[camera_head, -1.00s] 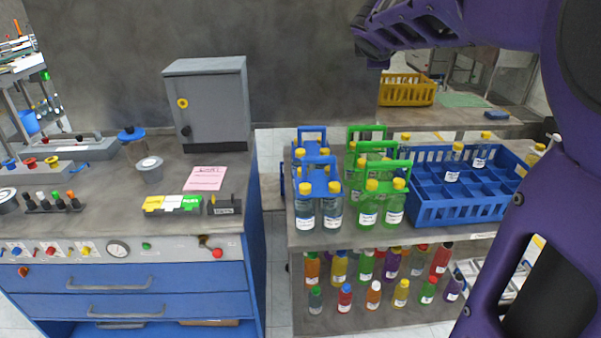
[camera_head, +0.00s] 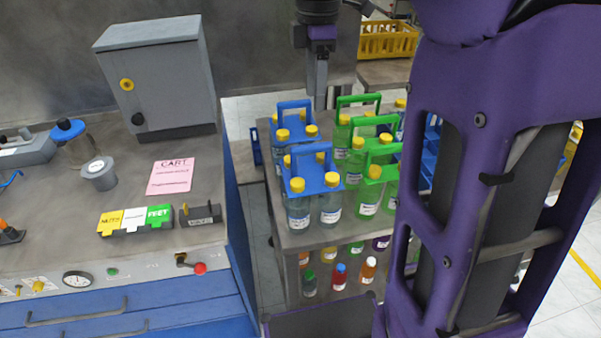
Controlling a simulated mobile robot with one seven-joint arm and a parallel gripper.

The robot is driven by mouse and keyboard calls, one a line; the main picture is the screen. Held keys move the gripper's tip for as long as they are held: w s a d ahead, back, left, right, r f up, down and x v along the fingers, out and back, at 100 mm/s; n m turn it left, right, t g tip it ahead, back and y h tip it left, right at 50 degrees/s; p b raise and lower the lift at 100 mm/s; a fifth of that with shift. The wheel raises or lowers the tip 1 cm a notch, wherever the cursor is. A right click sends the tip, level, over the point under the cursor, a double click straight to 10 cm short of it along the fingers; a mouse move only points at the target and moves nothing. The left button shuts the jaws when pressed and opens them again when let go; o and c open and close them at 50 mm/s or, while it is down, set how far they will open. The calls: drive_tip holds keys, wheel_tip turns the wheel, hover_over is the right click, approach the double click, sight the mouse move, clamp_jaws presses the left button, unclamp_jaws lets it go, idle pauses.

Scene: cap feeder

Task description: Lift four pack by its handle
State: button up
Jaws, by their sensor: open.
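Two blue-handled four packs stand on the cart top: a near one (camera_head: 312,184) and a far one (camera_head: 294,119), each with yellow-capped clear bottles. Two green-handled packs, a near one (camera_head: 381,165) and a far one (camera_head: 358,116), stand just to their right. My gripper (camera_head: 317,98) points down above and behind the blue packs, near the far blue handle and apart from the near one. Its fingertips are small, partly hard to make out, and hold nothing that I can see.
My purple arm covers the right of the cart and most of the blue crate (camera_head: 430,150). A grey bench with a grey cabinet (camera_head: 158,80) and a pink card (camera_head: 171,176) stands left. A yellow crate (camera_head: 388,40) is at the back. Coloured bottles fill the lower shelf.

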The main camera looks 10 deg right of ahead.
sight(311, 145)
wheel_tip(311, 145, down, 9)
drive_tip(key=shift+f+b, duration=0.1)
drive_tip(key=shift+b, duration=0.7)
drive_tip(key=shift+a+f+b, duration=0.2)
drive_tip(key=shift+f+b, duration=0.4)
drive_tip(key=shift+f, duration=2.1)
clamp_jaws()
drive_tip(key=shift+w+r, duration=0.1)
drive_tip(key=shift+r, duration=0.05)
